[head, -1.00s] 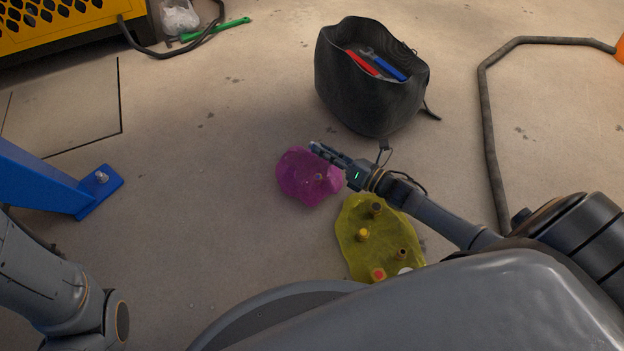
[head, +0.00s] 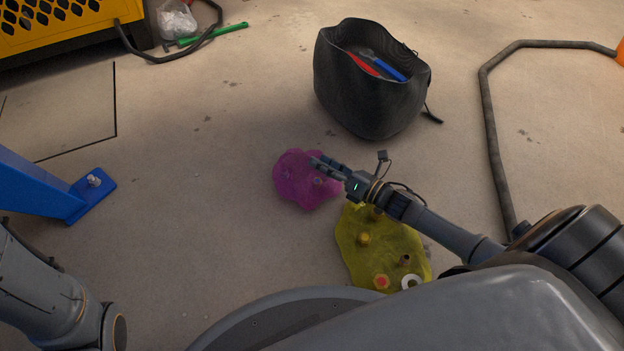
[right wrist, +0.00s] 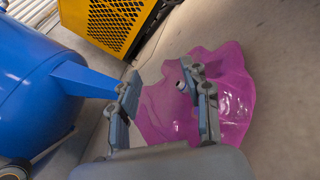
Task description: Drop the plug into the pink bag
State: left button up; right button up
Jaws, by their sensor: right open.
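The pink bag (head: 293,193) lies spread on the floor left of the yellow bag, with a wrinkled, translucent surface. It also shows in the right wrist view (right wrist: 233,75). My right gripper (head: 318,167) is over the pink bag's right part, its fingers apart. In the right wrist view the open fingers (right wrist: 165,100) have pink bag between and beyond them. My left gripper is out of view.
A yellow bag (head: 350,262) bearing several small fittings lies under my right forearm. A black tool bag (head: 365,105) stands behind the pink bag. A dark hose (head: 488,130) runs at right, a blue support foot (head: 90,190) stands at left. Floor left of the pink bag is clear.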

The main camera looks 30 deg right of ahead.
jog(key=v, duration=1.2)
